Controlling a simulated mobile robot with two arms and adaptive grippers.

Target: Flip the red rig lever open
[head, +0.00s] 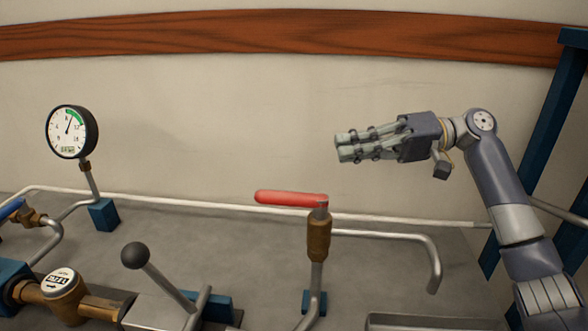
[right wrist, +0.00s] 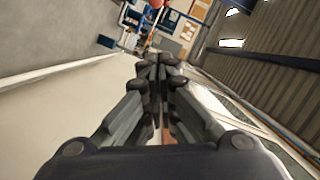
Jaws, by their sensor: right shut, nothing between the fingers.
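The red lever (head: 290,198) lies nearly level on top of a brass valve (head: 319,238) on an upright pipe, its handle reaching left from the valve stem. My right gripper (head: 338,147) is above and a little right of the lever, apart from it, with its fingers pointing left. Its fingers are shut together with nothing between them; the closed fingertips also show in the right wrist view (right wrist: 158,62). A small red shape appears at the top of the right wrist view, too unclear to name. My left gripper is not in view.
A black ball-ended lever (head: 135,255) stands at the front left. A dial gauge (head: 72,132) stands at the left, with a round meter (head: 62,283) below it. A bent pipe (head: 400,237) runs right from the valve. A blue post (head: 540,140) stands behind my right arm.

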